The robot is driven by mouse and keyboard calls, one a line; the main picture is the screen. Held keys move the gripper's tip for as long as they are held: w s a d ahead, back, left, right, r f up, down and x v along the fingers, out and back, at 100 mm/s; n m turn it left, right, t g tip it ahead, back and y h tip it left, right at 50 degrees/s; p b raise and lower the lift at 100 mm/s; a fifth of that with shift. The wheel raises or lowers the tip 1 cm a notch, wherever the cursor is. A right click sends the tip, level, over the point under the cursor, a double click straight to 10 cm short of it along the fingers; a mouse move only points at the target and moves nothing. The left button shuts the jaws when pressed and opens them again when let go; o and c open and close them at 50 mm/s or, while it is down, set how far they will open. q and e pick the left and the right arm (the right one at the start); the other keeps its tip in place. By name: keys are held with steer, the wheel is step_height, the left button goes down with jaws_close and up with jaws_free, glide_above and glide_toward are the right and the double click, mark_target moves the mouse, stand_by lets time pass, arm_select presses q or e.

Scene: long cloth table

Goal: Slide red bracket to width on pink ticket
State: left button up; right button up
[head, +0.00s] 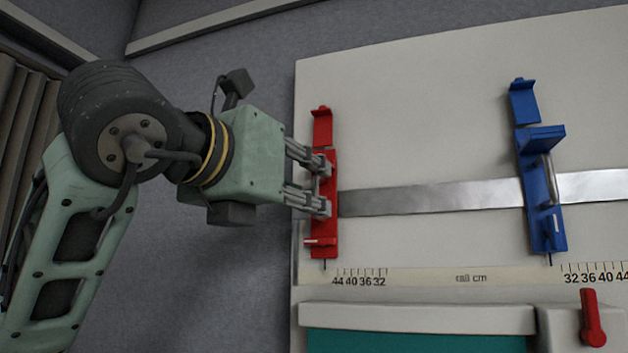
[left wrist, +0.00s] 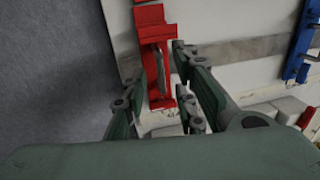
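The red bracket (head: 323,237) sits at the left end of the metal rail (head: 430,198) on a pale upright board. Its lower pointer is left of the 44 mark on the printed scale (head: 470,277). My left gripper (head: 322,184) is at the bracket's middle, its two fingers apart, one above the other in the head view. In the left wrist view, the red bracket (left wrist: 152,32) shows between and beyond the spread fingers (left wrist: 157,72); I cannot tell whether they touch it. The bracket's handle is partly hidden by the fingers. No pink ticket is in view. My right gripper is not in view.
A blue bracket (head: 541,200) with a metal handle sits farther right on the rail. The rail between the brackets is clear. Below the scale are a pale ledge (head: 420,318), a teal panel (head: 420,343) and a red lever (head: 590,320) at right.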

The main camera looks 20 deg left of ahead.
mark_target(314, 194)
arm_select(q)
steer(key=x, duration=0.3)
steer(key=shift+p, duration=0.3)
steer(key=shift+w+f, duration=0.1)
steer(key=shift+w+d, duration=0.1)
steer(key=shift+w, duration=0.1)
steer(key=c, duration=0.5)
jaws_close()
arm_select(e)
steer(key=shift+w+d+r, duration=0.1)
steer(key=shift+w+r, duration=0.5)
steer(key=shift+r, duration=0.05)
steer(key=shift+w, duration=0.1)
